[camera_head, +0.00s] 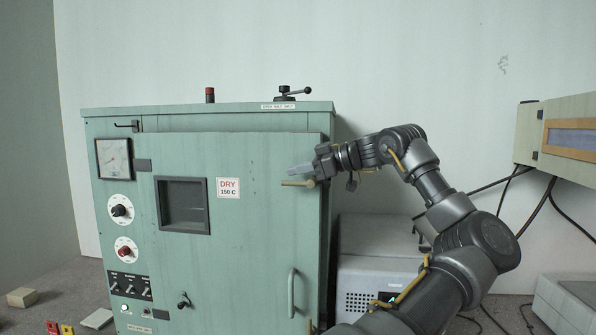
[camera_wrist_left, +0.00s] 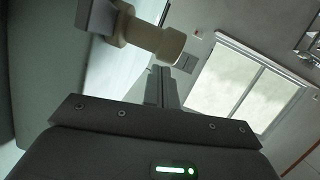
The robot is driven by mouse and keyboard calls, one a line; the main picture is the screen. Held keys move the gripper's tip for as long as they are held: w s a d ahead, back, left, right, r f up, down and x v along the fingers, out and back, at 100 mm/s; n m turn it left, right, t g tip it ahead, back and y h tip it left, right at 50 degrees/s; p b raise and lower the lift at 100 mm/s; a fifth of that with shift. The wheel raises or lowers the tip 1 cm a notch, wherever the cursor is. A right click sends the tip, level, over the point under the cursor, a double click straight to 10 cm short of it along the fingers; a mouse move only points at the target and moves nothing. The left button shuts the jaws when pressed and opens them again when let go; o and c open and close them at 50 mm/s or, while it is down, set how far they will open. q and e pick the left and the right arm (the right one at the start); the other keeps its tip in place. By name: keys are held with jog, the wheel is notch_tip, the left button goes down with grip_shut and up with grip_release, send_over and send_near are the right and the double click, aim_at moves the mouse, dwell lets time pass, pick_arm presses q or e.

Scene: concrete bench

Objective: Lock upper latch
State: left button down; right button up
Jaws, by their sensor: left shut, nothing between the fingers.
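The green oven cabinet (camera_head: 250,265) stands on the bench, its front door carrying a window and a DRY 150 C label. The upper latch (camera_head: 297,183), with a cream knob, lies roughly horizontal near the door's upper right edge. My left gripper (camera_head: 298,169) is shut and empty, just above the latch in the head view. In the left wrist view the cream knob (camera_wrist_left: 152,38) is large, just beyond the shut fingers (camera_wrist_left: 165,88). I cannot tell whether they touch. Another cream piece (camera_head: 310,326), perhaps a lower latch, is partly cut off at the bottom. My right gripper is out of view.
A vertical door handle (camera_head: 291,292) sits below the latch. A black lever (camera_head: 294,91) and a red button (camera_head: 210,94) are on the cabinet top. A grey box unit (camera_head: 375,262) stands to the right behind my arm, with loose cables beyond it.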

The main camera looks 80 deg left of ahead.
pick_arm(q)
jog(key=r, duration=0.1)
jog(key=r+p, duration=0.2)
jog(key=shift+d+r, duration=0.2)
jog(key=shift+d, duration=0.05)
jog(key=w+d+r+b, duration=0.1)
jog(key=w+d+r, duration=0.2)
jog(key=w+r, duration=0.3)
jog(key=shift+d+r+b, duration=0.25)
jog(key=shift+r+b, duration=0.15)
jog(key=shift+r, duration=0.2)
jog(key=shift+w, duration=0.1)
